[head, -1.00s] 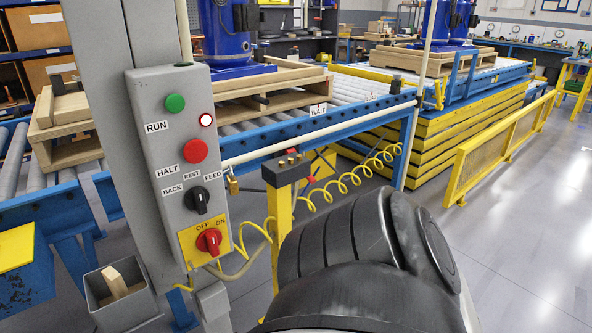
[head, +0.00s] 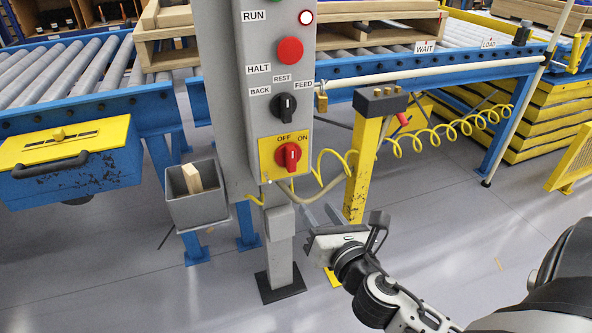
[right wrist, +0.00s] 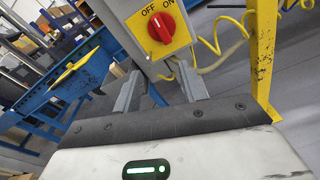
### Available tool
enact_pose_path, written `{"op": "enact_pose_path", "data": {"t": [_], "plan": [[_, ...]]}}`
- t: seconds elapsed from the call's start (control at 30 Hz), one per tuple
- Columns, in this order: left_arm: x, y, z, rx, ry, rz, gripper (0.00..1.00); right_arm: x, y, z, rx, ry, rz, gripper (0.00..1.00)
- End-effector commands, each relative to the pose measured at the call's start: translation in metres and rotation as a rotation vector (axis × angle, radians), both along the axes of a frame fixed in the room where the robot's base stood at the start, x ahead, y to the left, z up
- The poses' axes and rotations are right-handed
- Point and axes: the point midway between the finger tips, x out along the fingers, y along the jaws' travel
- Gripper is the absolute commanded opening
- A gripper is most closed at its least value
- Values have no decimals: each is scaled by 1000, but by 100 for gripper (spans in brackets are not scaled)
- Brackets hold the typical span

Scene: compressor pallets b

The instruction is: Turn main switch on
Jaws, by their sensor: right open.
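The main switch is a red rotary knob (head: 287,156) on a yellow plate (head: 266,172) marked OFF and ON, low on the grey control box (head: 240,100). I cannot tell clearly which mark the knob points to. It also shows at the top of the right wrist view (right wrist: 161,28). My right gripper (head: 320,212) is open and empty, below and a little right of the switch, apart from it. In the right wrist view its two fingers (right wrist: 162,88) point up toward the plate, with the knob beyond the gap. My left gripper is out of view.
Above the switch are a black selector (head: 284,107), a red HALT button (head: 290,50) and a lit lamp (head: 306,17). A yellow post (head: 362,165) with a coiled yellow hose stands close right. A grey bin (head: 197,205) hangs left. Floor in front is clear.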

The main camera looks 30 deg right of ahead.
Motion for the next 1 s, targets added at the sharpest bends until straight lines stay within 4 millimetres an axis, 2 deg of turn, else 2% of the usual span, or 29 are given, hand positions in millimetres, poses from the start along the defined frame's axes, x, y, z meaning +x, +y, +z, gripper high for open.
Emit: {"op": "enact_pose_path", "data": {"t": [0.03,0.1,0.2,0.37,0.8,1.0], "plan": [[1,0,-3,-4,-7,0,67,3,-4,3,-121,-11,1,42],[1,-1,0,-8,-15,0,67,5,-8,11,-237,-17,-2,42],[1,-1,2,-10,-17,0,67,10,-11,16,-310,-19,-5,42],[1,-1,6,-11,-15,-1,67,32,-16,18,-317,-21,-5,42],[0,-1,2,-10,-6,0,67,123,-38,16,-310,-19,-6,42],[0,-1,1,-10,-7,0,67,150,-44,15,-309,-17,-4,42]]}}
